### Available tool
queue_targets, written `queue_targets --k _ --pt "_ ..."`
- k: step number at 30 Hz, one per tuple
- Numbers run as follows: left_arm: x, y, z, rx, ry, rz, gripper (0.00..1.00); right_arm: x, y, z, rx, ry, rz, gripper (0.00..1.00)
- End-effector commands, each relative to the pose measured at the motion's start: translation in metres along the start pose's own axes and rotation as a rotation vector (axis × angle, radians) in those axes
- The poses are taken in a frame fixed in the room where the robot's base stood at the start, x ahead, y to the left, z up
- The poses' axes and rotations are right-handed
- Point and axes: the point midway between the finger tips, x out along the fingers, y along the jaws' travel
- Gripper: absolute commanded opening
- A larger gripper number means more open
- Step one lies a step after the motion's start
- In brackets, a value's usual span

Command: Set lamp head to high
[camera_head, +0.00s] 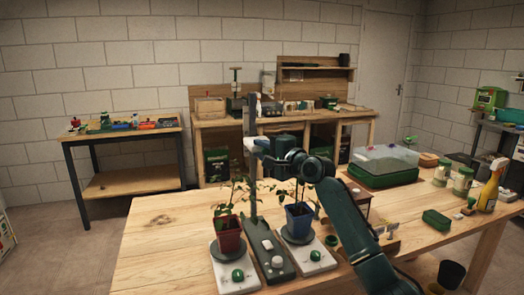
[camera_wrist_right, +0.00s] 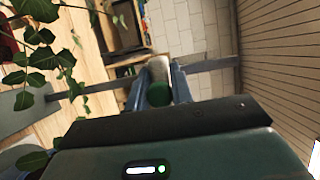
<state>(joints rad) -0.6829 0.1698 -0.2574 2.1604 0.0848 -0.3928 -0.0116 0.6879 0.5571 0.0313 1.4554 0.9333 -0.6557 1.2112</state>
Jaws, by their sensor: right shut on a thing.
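The lamp stand has a dark upright post (camera_head: 247,110) rising from a grey-green base (camera_head: 268,252) on the wooden table. My right gripper (camera_head: 256,147) is up at the post, above the plants. It is shut on a green knob with a pale part behind it (camera_wrist_right: 159,94), seen between the fingers in the right wrist view. The post crosses behind the fingers in that view as a dark bar (camera_wrist_right: 212,65). The lamp head is largely hidden by my gripper and arm, so its exact height is hard to tell. My left gripper is not in view.
A red pot (camera_head: 228,238) and a blue pot (camera_head: 299,222) with leafy seedlings flank the lamp base. The table's left part (camera_head: 160,235) is clear.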

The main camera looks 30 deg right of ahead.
Motion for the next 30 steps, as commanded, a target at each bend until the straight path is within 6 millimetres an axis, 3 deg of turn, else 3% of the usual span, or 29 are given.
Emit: queue_targets --k 1,12,18,27,28,30 --pt "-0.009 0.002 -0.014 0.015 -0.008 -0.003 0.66 0.0 -0.023 0.0 0.001 0.001 -0.007 0.0" --pt "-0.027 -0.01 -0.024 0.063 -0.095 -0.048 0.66 -0.001 -0.085 -0.001 -0.001 0.003 -0.01 0.0" --pt "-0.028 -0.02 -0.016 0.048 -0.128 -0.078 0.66 -0.001 -0.094 -0.001 -0.002 0.002 -0.009 0.0" --pt "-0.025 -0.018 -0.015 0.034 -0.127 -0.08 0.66 -0.001 -0.096 -0.001 -0.002 0.003 -0.016 0.0" --pt "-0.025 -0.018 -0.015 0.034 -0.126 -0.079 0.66 -0.001 -0.096 -0.001 -0.002 0.004 -0.017 0.24" --pt "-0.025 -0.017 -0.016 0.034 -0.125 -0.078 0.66 -0.001 -0.096 -0.001 -0.002 0.004 -0.017 0.3"
